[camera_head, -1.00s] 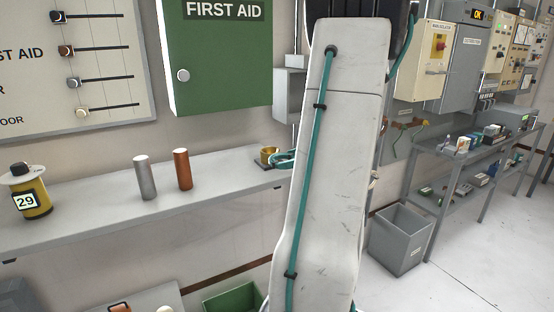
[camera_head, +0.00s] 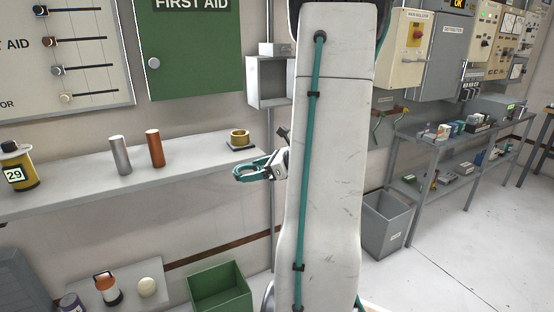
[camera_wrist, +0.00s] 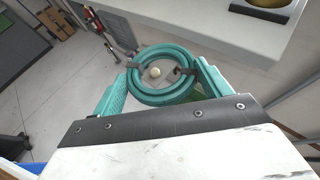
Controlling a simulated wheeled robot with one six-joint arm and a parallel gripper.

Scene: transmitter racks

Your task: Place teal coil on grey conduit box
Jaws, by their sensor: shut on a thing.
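The teal coil (camera_wrist: 136,78) is a ring of several turns with dark bands. In the wrist view it sits between the two teal fingers of my gripper (camera_wrist: 160,78), which are shut on it. In the head view the coil and my gripper (camera_head: 254,172) show in front of the shelf's right end, apart from it; their teal colours are hard to separate. A grey conduit box (camera_head: 252,86) with an open-looking front is on the wall above and behind my gripper, beside a vertical pipe. A smaller light grey block (camera_head: 272,49) sits on top of it. My arm hides the area just right of it.
A green bin (camera_head: 218,290) stands below. A grey bin (camera_head: 386,226) stands right of my arm.

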